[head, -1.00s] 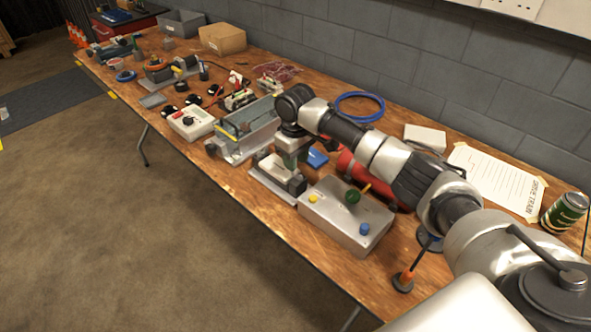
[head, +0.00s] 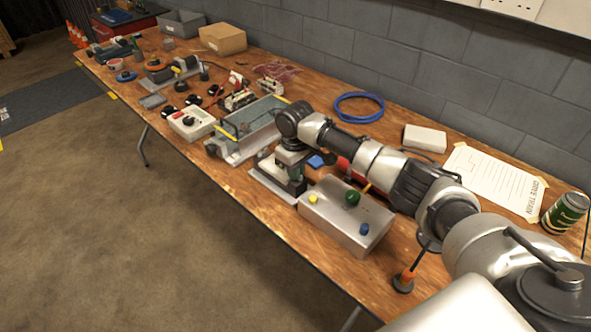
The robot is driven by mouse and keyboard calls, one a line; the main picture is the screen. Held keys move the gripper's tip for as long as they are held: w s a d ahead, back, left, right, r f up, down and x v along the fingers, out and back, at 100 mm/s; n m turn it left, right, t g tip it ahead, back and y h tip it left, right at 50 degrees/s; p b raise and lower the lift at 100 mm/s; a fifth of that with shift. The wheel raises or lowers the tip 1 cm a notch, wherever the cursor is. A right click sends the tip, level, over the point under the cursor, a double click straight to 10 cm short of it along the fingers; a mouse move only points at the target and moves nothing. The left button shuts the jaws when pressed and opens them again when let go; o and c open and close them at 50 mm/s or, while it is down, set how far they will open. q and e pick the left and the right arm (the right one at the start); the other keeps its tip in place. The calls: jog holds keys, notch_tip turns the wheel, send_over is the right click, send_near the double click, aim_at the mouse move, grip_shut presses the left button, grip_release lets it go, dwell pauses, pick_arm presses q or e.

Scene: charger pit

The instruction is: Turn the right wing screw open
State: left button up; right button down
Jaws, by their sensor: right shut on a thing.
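My right gripper (head: 293,174) points down over a small grey fixture on a metal base plate (head: 266,185), near the middle of the table. Its jaws are shut on a small part there, apparently the right wing screw. The screw itself is hidden by the gripper and too small to make out, so I cannot tell how far it is turned. My left gripper is not in view.
A metal box with yellow, green and blue knobs (head: 340,232) stands just right of the fixture. A grey tray-like fixture (head: 240,150) stands to its left. The table's front edge is close.

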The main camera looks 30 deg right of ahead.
jog(key=n+p, duration=0.2)
jog(key=p, duration=0.1)
jog(key=shift+r+n, duration=0.2)
jog(key=shift+n, duration=0.2)
jog(key=shift+n+p, duration=0.7)
jog(key=shift+n, duration=0.3)
jog(key=n+p, duration=0.1)
jog(key=n, duration=0.1)
jog(key=shift+s+a+f+n, duration=0.1)
jog(key=shift+n, duration=0.2)
jog(key=n+p, duration=0.1)
jog(key=n, duration=0.1)
jog(key=shift+n, duration=0.4)
jog(key=n, duration=0.2)
jog(key=shift+s+n, duration=0.1)
jog(key=shift+n, duration=0.2)
jog(key=n, duration=0.5)
jog(key=shift+f+p, duration=0.1)
jog(key=shift+p, duration=0.3)
